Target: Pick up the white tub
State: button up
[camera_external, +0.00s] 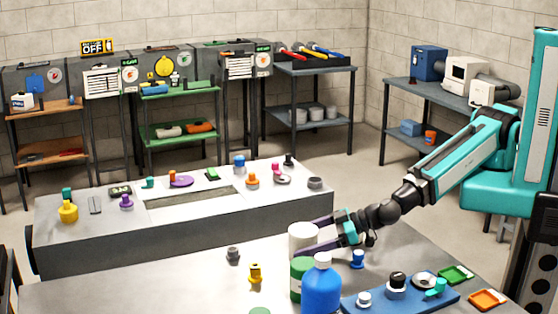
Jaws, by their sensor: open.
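The white tub (302,234) is a plain upright cylinder on the grey front table. A green container and a blue bottle stand in front of it and hide its lower part. My gripper (309,239) reaches in from the right. Its two dark fingers are open and spread on either side of the tub, one behind it and one in front. I cannot tell whether the fingers touch the tub.
The green container (299,276) and blue bottle (322,288) stand close in front. A small blue piece (357,259) is just right. A blue tray (405,296) with parts lies at front right.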

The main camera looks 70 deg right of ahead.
aim_at(290, 245)
jog(key=shift+x, duration=0.8)
jog(key=shift+w+a+f, duration=0.2)
jog(key=shift+w+a, duration=0.05)
jog(key=shift+w, duration=0.35)
jog(key=shift+w+a+f+p, duration=0.2)
jog(key=shift+w+f+p, duration=0.1)
jog(key=shift+w+p, duration=0.15)
jog(key=c, duration=1.5)
jog(key=shift+c, duration=0.2)
jog(key=shift+r, duration=0.15)
jog(key=shift+r+b, duration=0.8)
jog(key=shift+r, duration=4.1)
